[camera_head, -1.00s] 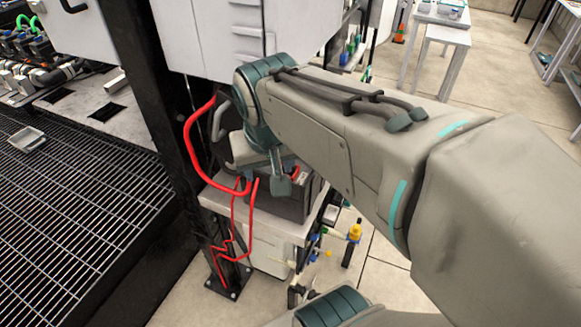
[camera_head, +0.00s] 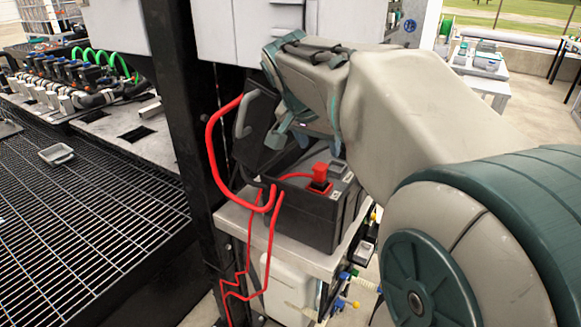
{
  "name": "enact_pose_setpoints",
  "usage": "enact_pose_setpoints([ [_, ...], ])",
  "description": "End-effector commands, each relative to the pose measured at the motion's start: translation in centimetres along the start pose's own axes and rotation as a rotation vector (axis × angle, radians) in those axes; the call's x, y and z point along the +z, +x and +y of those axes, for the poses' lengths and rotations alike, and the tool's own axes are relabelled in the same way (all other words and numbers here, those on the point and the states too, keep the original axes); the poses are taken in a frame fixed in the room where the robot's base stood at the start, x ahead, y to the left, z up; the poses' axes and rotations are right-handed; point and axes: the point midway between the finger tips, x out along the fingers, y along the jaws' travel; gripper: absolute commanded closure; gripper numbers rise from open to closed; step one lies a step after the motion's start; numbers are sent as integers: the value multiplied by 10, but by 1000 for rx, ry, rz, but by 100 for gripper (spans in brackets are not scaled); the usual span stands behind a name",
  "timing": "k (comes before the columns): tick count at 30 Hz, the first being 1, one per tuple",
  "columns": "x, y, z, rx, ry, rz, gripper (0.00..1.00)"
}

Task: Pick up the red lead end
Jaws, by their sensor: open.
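The red lead (camera_head: 212,150) loops beside the black post and over the front of a black battery-like box (camera_head: 305,215). A thin part of it runs across the box top to a red block-shaped end (camera_head: 320,174), which appears to sit on the box top near its right side. Thinner red lead (camera_head: 238,290) hangs down below the box. My gripper (camera_head: 306,139) is open, with a teal finger on each side. It appears in the picture just above the red end, with nothing seen between the fingers. I cannot tell the exact gap in depth.
A black panel with a grey handle (camera_head: 245,118) stands left of my gripper. The black post (camera_head: 185,130) is left of that. The box rests on a light shelf (camera_head: 240,222). A white cabinet (camera_head: 240,30) is behind.

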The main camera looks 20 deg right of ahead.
Motion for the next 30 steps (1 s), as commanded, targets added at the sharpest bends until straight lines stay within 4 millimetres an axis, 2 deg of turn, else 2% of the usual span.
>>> enact_pose_setpoints([
  [1, 2, 13, 1, 5, 0, -5, 45],
  [3, 2, 27, 0, 4, 0, -4, 45],
  [7, 2, 48, 0, 2, 0, -3, 45],
  [14, 2, 65, -1, 1, -1, -3, 45],
  [24, 10, 109, -8, 1, -1, -3, 45],
  [30, 9, 113, -8, -1, -1, -1, 45],
])
